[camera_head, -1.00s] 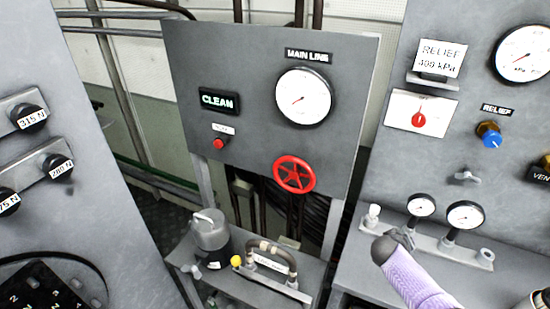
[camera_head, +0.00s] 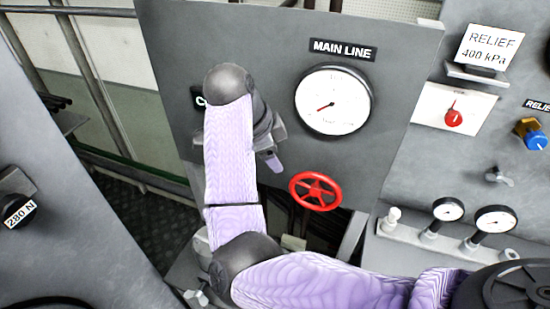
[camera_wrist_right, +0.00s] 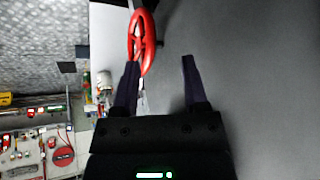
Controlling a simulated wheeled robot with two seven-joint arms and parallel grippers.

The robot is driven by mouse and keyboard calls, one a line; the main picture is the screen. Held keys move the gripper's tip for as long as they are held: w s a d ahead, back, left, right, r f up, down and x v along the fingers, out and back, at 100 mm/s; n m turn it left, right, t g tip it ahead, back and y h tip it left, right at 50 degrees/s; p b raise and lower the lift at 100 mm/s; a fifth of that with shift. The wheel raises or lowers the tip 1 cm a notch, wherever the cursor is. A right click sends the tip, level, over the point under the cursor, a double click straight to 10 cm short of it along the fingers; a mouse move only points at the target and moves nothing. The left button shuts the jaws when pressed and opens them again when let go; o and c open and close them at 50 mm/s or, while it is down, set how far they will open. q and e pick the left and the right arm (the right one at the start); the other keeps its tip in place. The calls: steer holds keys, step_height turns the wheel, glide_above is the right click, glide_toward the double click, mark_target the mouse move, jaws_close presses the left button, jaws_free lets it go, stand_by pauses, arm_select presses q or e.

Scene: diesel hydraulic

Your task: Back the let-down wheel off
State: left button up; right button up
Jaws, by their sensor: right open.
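The red let-down wheel (camera_head: 316,191) is on the grey panel, below the main line gauge (camera_head: 334,101). My right gripper (camera_head: 272,158) is just to the left of it in the head view, in front of the panel and partly hidden by its own wrist. In the right wrist view the right gripper (camera_wrist_right: 159,75) is open with nothing between its fingers. The wheel (camera_wrist_right: 141,38) shows there nearly edge-on, beyond the fingers. The left-hand finger in that view overlaps the wheel's lower rim; I cannot tell whether they touch. My left gripper is not in view.
My right arm hides most of the CLEAN sign and the red button below it. At right stand the relief panel, its RELIEF card (camera_head: 487,47), a blue-tipped knob (camera_head: 536,140) and two small gauges (camera_head: 447,209).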

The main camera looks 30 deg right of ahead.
mark_target(293, 180)
steer(key=x, duration=0.2)
steer(key=s+x, duration=0.1)
steer(key=x, duration=0.5)
steer(key=shift+s+d+f, duration=0.2)
steer(key=shift+s+f, duration=0.05)
steer(key=shift+s, duration=0.15)
steer(key=shift+d+f, duration=0.2)
steer(key=shift+f, duration=0.1)
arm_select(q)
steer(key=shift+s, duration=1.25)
arm_select(e)
steer(key=shift+c, duration=0.2)
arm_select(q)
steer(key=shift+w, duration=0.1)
arm_select(e)
jaws_close()
